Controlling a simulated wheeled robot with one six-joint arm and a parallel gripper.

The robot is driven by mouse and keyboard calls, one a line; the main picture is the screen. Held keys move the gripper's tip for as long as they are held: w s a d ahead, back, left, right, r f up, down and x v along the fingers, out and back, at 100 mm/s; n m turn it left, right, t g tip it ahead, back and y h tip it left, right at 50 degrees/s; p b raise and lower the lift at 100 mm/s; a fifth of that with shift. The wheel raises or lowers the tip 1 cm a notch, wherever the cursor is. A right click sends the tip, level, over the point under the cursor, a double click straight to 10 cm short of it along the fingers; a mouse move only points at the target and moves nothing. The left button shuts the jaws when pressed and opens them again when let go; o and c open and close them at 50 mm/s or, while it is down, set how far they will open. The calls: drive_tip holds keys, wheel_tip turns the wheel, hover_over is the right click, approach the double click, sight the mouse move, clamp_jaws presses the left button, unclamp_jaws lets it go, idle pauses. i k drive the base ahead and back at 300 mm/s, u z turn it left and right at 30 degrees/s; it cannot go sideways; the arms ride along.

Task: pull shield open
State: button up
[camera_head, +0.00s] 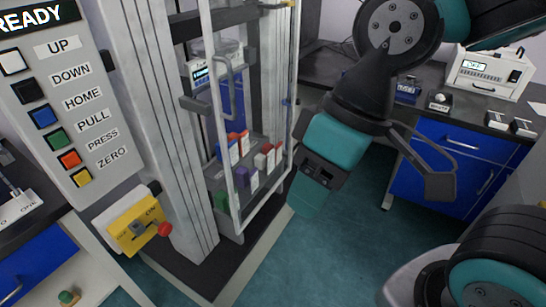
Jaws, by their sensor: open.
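The shield (236,178) is a tall clear panel in a pale metal frame on the front of the machine. It stands upright across the machine's opening. A curved grey handle (229,78) is fixed on its upper part. My gripper (372,190) is right of the shield, hanging in the air and apart from the handle. One dark angular finger shows at its right. The other finger cannot be told clearly from the teal and black parts at the left. The gripper is open, and I see nothing held in it.
A button panel (62,110) with a READY display stands left of the machine's column. Below it is a yellow switch box (137,225) with a red knob. Several coloured samples (268,158) show through the shield. A white instrument (488,72) stands on the back bench. The teal floor is clear.

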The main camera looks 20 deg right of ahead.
sight(212, 59)
drive_tip(key=u, duration=0.85)
drive_tip(key=i, duration=0.35)
drive_tip(key=z, duration=1.85)
